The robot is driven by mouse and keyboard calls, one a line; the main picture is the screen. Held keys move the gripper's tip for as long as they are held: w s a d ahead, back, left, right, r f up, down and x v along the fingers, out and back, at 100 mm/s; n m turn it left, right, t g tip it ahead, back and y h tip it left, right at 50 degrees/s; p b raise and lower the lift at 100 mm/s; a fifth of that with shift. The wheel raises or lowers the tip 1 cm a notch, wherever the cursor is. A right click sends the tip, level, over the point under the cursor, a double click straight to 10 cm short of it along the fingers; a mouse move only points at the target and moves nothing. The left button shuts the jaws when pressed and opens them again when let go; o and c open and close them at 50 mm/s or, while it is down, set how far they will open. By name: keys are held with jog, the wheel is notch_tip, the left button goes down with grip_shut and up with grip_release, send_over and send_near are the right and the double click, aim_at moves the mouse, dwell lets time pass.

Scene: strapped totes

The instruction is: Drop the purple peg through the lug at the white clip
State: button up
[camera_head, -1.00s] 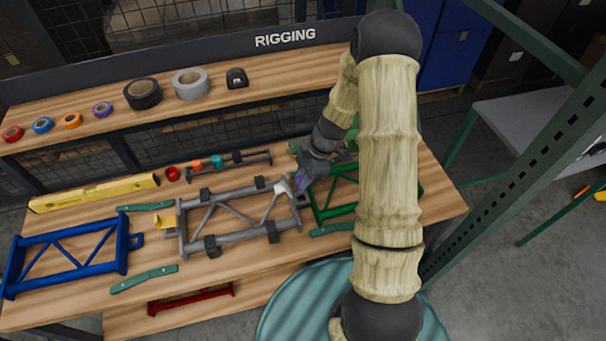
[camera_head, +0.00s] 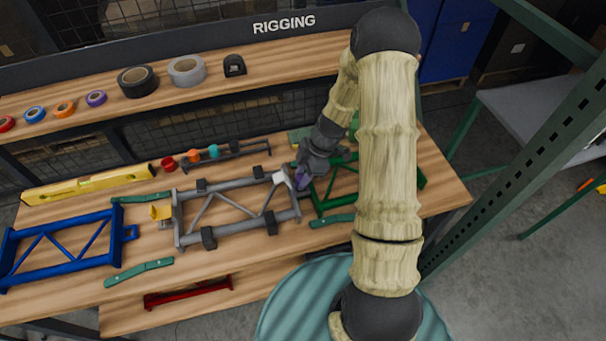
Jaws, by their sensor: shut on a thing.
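My gripper (camera_head: 305,176) is over the right end of the grey truss frame, beside the white clip (camera_head: 282,178). It is shut on the purple peg (camera_head: 302,180), of which only a small part shows. The grey frame (camera_head: 235,185) lies on the bench between a blue frame (camera_head: 70,249) and a green frame (camera_head: 335,198). A yellow clip (camera_head: 160,212) is at the grey frame's left end. The lug by the white clip is too small and too covered by my gripper to make out, so I cannot tell whether the peg is in it.
A rack (camera_head: 240,156) behind the grey frame holds an orange peg (camera_head: 194,156) and a teal peg (camera_head: 213,151). Tape rolls stand on the shelf (camera_head: 260,88).

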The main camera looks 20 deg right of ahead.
jog(key=shift+f+b, duration=0.75)
jog(key=o, duration=1.2)
jog(key=shift+c, duration=0.2)
jog(key=b+v, duration=0.2)
jog(key=v, duration=1.5)
jog(key=shift+r, duration=0.15)
